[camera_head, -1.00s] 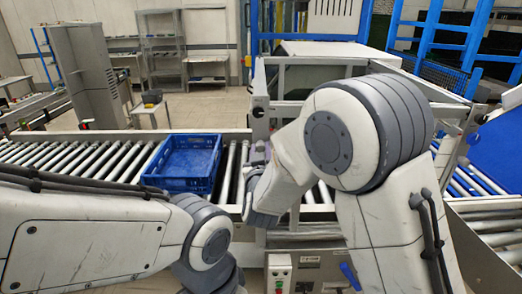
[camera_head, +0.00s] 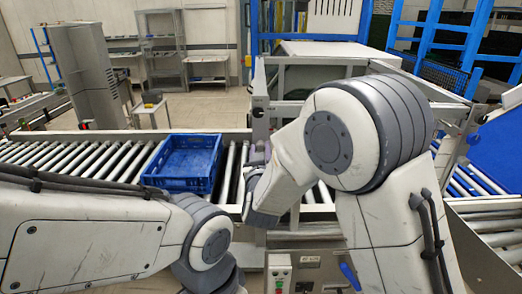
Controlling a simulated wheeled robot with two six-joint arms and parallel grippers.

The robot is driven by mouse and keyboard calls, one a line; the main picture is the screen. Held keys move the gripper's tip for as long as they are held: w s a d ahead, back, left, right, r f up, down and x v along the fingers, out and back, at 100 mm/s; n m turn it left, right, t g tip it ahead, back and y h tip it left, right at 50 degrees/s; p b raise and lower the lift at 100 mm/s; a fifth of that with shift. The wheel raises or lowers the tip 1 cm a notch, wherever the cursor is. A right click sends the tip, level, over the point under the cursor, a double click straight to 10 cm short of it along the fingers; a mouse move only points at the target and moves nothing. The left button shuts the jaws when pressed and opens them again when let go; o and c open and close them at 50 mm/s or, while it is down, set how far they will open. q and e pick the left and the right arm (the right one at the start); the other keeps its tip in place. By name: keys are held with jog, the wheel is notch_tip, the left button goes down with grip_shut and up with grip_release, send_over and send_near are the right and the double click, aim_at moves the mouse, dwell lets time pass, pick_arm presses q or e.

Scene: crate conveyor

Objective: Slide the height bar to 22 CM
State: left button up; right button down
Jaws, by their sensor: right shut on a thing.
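The height bar belongs to the metal frame (camera_head: 259,118) over the conveyor, just right of the blue crate. My right arm bends across the front of this frame and hides much of it. My right gripper (camera_head: 257,160) is at the frame's left post, mostly hidden behind my own wrist. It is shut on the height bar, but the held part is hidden. No scale marks or 22 CM mark can be read. My left arm reaches in from the left and bends down at the bottom edge. Its gripper is out of view.
A blue crate (camera_head: 183,162) stands on the roller conveyor (camera_head: 100,158), left of the frame. A control box (camera_head: 279,272) with a green button is low in front. A blue panel (camera_head: 497,148) is at the right. Open floor lies behind the conveyor.

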notch_tip(320, 180, down, 18)
jog(key=b, duration=1.7)
jog(key=shift+f, duration=0.15)
jog(key=c, duration=0.6)
grip_release()
jog(key=shift+s, duration=0.1)
